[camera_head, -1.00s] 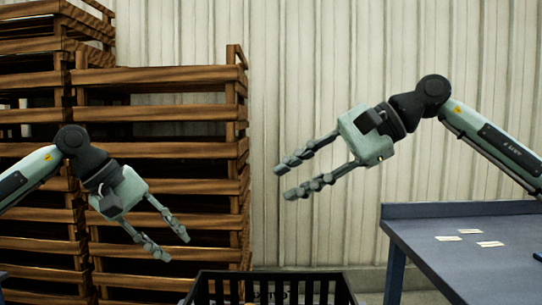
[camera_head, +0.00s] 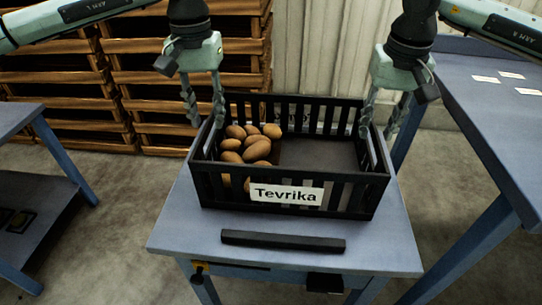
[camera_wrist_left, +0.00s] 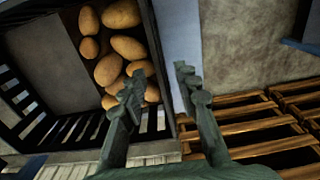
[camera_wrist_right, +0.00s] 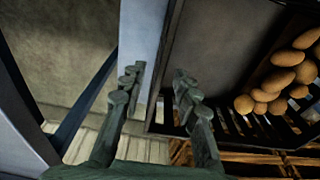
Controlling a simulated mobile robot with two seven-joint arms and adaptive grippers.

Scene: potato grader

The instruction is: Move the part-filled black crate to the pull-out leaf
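The black slatted crate (camera_head: 365,198), labelled "Tevrika", stands level on a small blue-grey table. Potatoes (camera_head: 245,146) fill its left part; the right part is bare. My left gripper (camera_head: 203,112) points down at the crate's left end wall, its fingers apart. In the left wrist view (camera_wrist_left: 158,85) that wall runs between the fingers. My right gripper (camera_head: 382,116) points down at the right end wall, fingers apart. In the right wrist view (camera_wrist_right: 157,78) the crate's edge shows between them. I cannot tell for certain which surface is the pull-out leaf.
The small table (camera_head: 190,225) has a black bar (camera_head: 283,241) lying in front of the crate. A blue bench (camera_head: 490,110) with pale cards stands right. Another blue table (camera_head: 18,115) is at left. Wooden crates (camera_head: 130,75) are stacked behind.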

